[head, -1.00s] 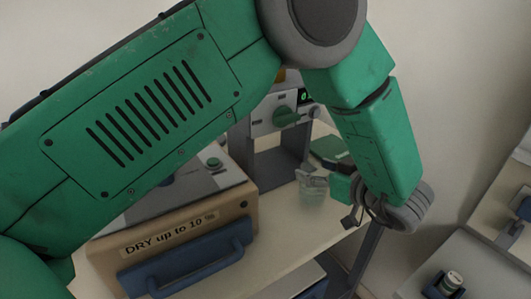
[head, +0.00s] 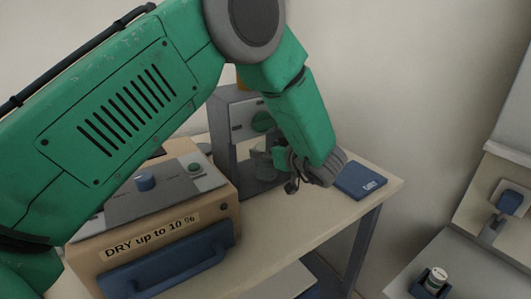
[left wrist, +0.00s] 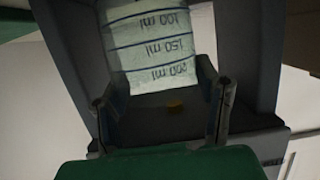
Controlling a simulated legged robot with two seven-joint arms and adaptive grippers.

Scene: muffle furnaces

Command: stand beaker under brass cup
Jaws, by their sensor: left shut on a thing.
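The clear beaker with 100, 150 and 200 ml marks fills the upper middle of the left wrist view (left wrist: 155,48), its lettering inverted there. My left gripper (head: 272,159) is shut on it, with one finger on each side. In the head view the gripper and beaker are at the front opening of a grey stand (head: 222,140). A small orange-brass part, likely the brass cup (head: 242,83), shows at the stand's top, mostly hidden by my arm. Whether the beaker touches the stand's base cannot be told. My right gripper is not in view.
A tan box labelled "DRY up to 10 %" (head: 150,243) with a blue handle stands left of the stand. A blue book (head: 360,181) lies to the right. The table front (head: 300,222) is clear. A small jar (head: 436,280) sits on a separate grey surface.

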